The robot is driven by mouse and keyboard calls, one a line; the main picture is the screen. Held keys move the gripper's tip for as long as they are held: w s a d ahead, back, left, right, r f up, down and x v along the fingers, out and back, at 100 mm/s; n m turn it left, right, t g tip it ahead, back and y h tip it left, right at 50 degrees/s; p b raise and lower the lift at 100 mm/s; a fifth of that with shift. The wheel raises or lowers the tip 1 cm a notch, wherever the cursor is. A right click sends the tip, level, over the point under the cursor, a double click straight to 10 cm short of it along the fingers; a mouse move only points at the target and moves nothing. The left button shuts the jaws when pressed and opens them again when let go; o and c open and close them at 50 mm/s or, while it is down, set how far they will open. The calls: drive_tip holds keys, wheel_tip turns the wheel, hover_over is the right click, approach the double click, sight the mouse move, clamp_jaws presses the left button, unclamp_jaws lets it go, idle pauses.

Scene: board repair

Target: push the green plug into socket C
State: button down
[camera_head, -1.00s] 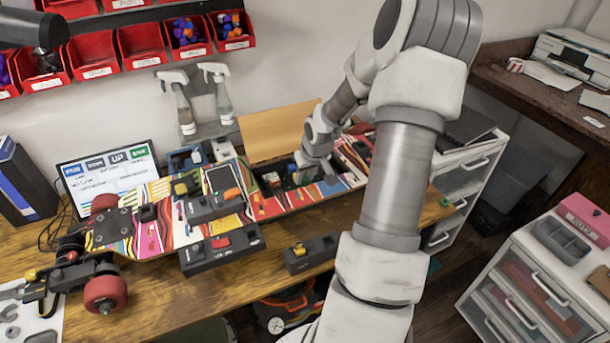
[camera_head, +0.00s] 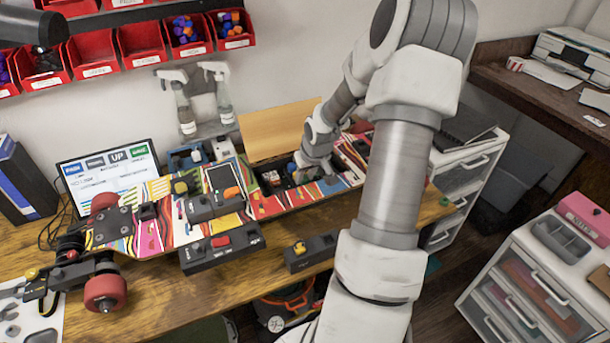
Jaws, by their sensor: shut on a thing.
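My gripper (camera_head: 313,176) reaches down into the dark open bay (camera_head: 268,183) in the patterned skateboard deck (camera_head: 152,232). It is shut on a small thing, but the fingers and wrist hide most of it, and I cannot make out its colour. The green plug cannot be told apart anywhere in this view. Small red and blue parts show in the bay just left of the fingers. Socket C cannot be picked out; its label is too small to read or is hidden.
A tan panel (camera_head: 277,130) stands upright behind the bay. Black modules with a red part (camera_head: 220,241) and a yellow part (camera_head: 300,247) lie in front of the deck. A lit screen (camera_head: 112,180) and spray bottles (camera_head: 183,106) stand behind. Bare table shows at the front (camera_head: 185,300).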

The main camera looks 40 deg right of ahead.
drive_tip(key=shift+f+b, duration=0.55)
drive_tip(key=shift+f, duration=0.5)
idle(1.8)
drive_tip(key=shift+c, duration=1.5)
unclamp_jaws()
drive_tip(key=shift+r, duration=0.2)
drive_tip(key=shift+r+p, duration=1.35)
drive_tip(key=shift+p, duration=0.2)
drive_tip(key=shift+r, duration=0.1)
wheel_tip(320, 180, up, 6)
drive_tip(key=p, duration=0.5)
